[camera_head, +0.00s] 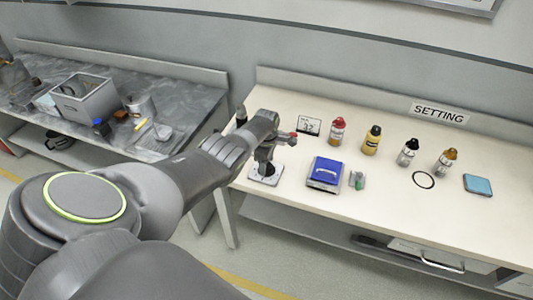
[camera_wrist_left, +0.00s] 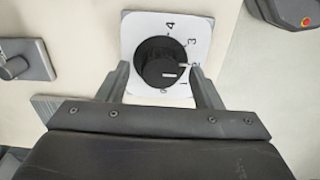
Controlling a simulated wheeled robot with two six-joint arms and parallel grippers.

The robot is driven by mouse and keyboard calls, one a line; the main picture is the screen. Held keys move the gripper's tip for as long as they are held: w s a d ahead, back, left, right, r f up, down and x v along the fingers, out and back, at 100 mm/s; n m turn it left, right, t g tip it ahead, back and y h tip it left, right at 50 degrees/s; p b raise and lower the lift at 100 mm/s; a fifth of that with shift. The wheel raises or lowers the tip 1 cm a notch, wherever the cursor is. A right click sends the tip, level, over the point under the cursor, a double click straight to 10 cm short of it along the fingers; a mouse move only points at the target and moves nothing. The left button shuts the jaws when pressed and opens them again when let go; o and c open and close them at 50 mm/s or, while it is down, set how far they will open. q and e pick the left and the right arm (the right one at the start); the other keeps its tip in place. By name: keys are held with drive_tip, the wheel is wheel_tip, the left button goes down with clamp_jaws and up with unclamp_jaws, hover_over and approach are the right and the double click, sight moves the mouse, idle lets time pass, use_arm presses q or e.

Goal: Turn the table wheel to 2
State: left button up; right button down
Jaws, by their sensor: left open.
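The table wheel (camera_wrist_left: 160,58) is a round black knob on a white square plate (camera_wrist_left: 205,28) with numbers around it. A short white line on the knob's face points right, towards the 1 and 2 side; I cannot tell its exact reading. In the head view the plate (camera_head: 262,180) lies at the near left of the cream table, the knob mostly hidden by my gripper. My left gripper (camera_wrist_left: 160,72) is open over the wheel, one finger on each side of the knob. I cannot tell whether the fingers touch it. My right gripper is not in view.
A blue-topped scale (camera_head: 325,171) and a small device with a green part (camera_head: 357,180) stand right of the wheel. A small card (camera_head: 309,126) and several bottles stand behind. A black ring (camera_head: 423,180) and blue pad (camera_head: 478,185) lie further right. A grey bench (camera_head: 180,105) is left.

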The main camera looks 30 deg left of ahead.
use_arm(q)
wheel_tip(320, 180, up, 6)
drive_tip(key=p, duration=0.3)
wheel_tip(320, 180, up, 11)
drive_tip(key=shift+r, duration=0.2)
idle(0.5)
